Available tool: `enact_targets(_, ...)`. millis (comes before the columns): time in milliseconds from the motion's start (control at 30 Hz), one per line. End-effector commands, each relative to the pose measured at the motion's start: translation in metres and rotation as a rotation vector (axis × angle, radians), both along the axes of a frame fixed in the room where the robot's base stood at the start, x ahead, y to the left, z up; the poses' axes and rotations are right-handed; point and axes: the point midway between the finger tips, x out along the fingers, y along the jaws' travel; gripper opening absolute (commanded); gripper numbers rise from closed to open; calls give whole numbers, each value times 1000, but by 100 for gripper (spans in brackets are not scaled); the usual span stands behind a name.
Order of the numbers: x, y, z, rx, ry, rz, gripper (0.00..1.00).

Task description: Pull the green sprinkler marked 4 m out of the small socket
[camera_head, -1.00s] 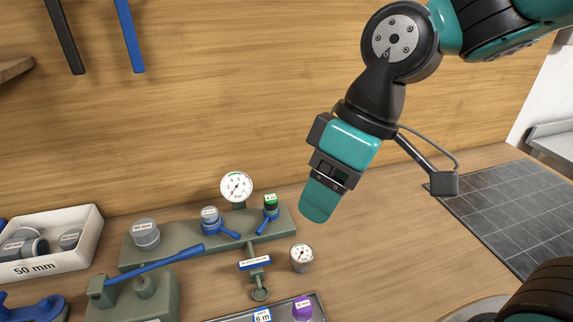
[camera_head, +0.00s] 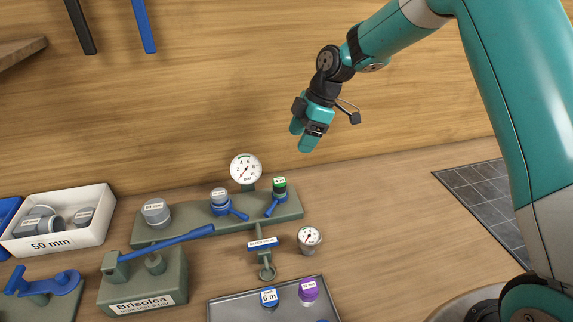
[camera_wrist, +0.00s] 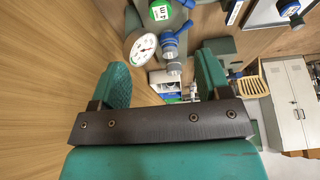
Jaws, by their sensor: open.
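A blue lever (camera_head: 271,207) sits at the foot of that socket. In the wrist view the sprinkler's green cap (camera_wrist: 160,12), marked 4 m, shows at the top edge, partly cut off. My gripper (camera_head: 301,138) is open and empty, above and slightly right of the sprinkler, near the wooden wall and apart from it. Both fingers (camera_wrist: 163,80) show in the wrist view with nothing between them.
A pressure gauge (camera_head: 245,168) rises behind the manifold, left of the sprinkler. A grey fitting (camera_head: 220,195) with a blue lever stands further left. A tray (camera_head: 222,308) in front holds blue and purple-capped parts. Bench space at right is free.

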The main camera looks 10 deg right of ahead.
Motion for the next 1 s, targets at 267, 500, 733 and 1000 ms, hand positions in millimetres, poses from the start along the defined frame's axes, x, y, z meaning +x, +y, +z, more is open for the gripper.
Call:
enact_targets(267, -2, 23, -52, -1, 7, 1, 70)
enact_targets(500, -1, 42, -97, -1, 5, 1, 70)
enact_targets(733, 0, 54, -127, -1, 3, 0, 70)
enact_targets(1000, 0, 58, -137, -1, 0, -1, 70)
